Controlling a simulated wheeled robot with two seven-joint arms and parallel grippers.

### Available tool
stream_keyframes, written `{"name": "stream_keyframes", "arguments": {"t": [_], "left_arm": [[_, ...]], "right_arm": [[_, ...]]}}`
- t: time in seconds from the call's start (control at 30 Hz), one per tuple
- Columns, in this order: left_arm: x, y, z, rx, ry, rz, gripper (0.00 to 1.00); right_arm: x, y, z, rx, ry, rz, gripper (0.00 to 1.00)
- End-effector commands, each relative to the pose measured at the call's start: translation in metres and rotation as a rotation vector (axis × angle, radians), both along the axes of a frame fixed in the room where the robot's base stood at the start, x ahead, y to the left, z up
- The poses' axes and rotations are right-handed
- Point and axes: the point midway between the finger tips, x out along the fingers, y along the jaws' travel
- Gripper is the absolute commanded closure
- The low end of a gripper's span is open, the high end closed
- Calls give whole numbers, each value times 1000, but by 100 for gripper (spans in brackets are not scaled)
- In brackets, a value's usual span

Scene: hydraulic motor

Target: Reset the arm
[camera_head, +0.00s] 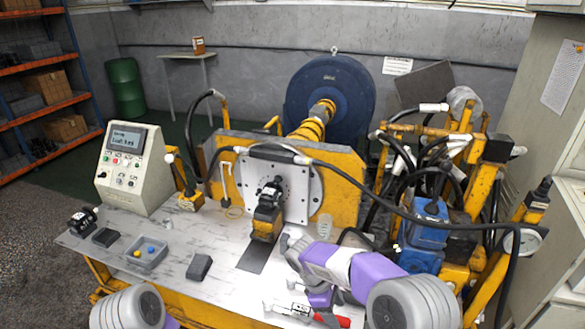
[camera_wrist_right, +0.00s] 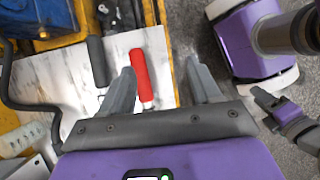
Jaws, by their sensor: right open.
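My right arm (camera_head: 340,262), purple and white, reaches in from the lower right over the front of the workbench. In the right wrist view my right gripper (camera_wrist_right: 162,68) is open, its two grey fingers apart with nothing held between them. A red-handled tool (camera_wrist_right: 140,75) lies on the bench below, close to the left finger. A black-handled tool (camera_wrist_right: 97,60) lies beside it. The red handle also shows in the head view (camera_head: 338,321). My left arm (camera_head: 128,308) shows only as a grey link at the lower left; its gripper does not show.
A black and yellow motor (camera_head: 267,210) stands against the metal plate (camera_head: 297,190). The bench (camera_head: 120,238) also holds a control box (camera_head: 130,168), a grey bin (camera_head: 147,254) and small dark blocks. Hoses and a blue pump (camera_head: 428,225) crowd the right.

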Motion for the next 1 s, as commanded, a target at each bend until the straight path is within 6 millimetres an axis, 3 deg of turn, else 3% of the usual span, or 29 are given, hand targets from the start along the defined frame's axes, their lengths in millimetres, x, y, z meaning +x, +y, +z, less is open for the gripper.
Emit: {"name": "stream_keyframes", "arguments": {"t": [0.37,0.53,0.8,1.0], "left_arm": [[0,0,2,0,-1,0,57],[0,0,3,0,0,0,57],[0,0,6,0,0,0,57],[0,0,8,0,0,0,57]], "right_arm": [[-37,10,-89,222,19,-189,38],[-67,19,-134,349,23,-362,38],[-142,33,-202,554,-20,-924,38],[-184,25,-222,578,-110,-1328,38]]}}
